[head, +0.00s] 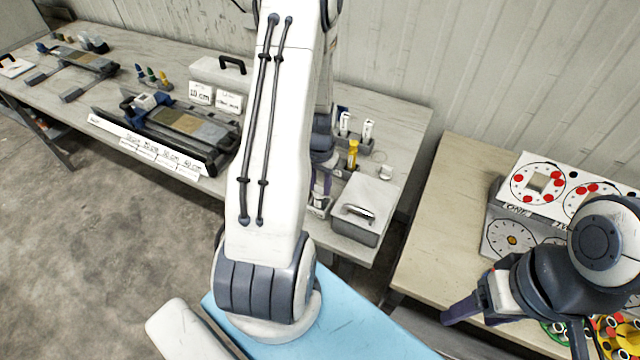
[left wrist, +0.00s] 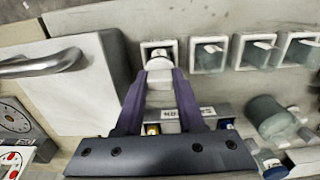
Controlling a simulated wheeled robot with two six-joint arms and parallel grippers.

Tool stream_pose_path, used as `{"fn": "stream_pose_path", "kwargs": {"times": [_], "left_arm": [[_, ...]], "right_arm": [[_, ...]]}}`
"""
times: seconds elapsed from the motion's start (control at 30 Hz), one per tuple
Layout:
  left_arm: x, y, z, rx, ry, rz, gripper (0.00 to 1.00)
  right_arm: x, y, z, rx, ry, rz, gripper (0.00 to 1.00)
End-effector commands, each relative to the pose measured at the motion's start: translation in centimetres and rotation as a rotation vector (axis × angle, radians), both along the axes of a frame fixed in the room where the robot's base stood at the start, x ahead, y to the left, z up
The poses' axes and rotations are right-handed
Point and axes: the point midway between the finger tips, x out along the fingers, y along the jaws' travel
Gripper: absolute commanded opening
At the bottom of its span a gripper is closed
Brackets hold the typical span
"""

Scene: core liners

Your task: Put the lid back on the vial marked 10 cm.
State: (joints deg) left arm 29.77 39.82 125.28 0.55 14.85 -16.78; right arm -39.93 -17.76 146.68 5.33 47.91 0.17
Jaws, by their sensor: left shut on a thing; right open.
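My left gripper (head: 320,188) points down at the table by the grey metal box. In the left wrist view its purple fingers (left wrist: 160,75) are shut on a small whitish piece (left wrist: 158,65), probably the lid; the fingers partly hide it. Its tip is at or just above the leftmost square white holder (left wrist: 145,47) in a row; I cannot tell whether it touches. The other holders (left wrist: 208,52) hold clear glass vials. No 10 cm mark is readable on a vial; a card (head: 200,93) reads 10 cm. My right gripper (head: 462,312) is open and empty at the right table.
The grey box with a handle (head: 358,228) stands close beside the left gripper. A rack with white-capped tubes (head: 367,130) and a yellow bottle (head: 353,150) stand behind. A glass jar (left wrist: 266,116) lies near the vials. Dial panels (head: 510,238) are on the right table.

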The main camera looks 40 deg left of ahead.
Motion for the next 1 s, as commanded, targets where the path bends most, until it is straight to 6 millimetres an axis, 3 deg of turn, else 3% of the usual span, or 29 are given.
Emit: {"fn": "stream_pose_path", "kwargs": {"times": [0.83,0.87,0.9,0.93,1.0], "left_arm": [[0.00,0.00,-0.17,0.000,0.000,0.000,0.00],[0.00,0.00,-0.17,0.000,0.000,0.000,0.45],[0.00,0.00,-0.17,0.000,0.000,0.000,0.61],[-0.01,0.00,-0.17,0.000,0.000,0.000,0.72],[-0.01,0.00,-0.17,0.000,0.000,0.000,0.73]], "right_arm": [[0.00,0.00,-0.01,0.000,0.000,0.000,0.66],[0.00,0.00,-0.01,0.000,0.000,0.000,0.66],[0.00,0.00,-0.01,0.000,0.000,0.000,0.66],[0.00,0.00,-0.01,0.000,0.000,0.000,0.66],[0.00,0.00,-0.01,0.000,0.000,0.000,0.66]]}}
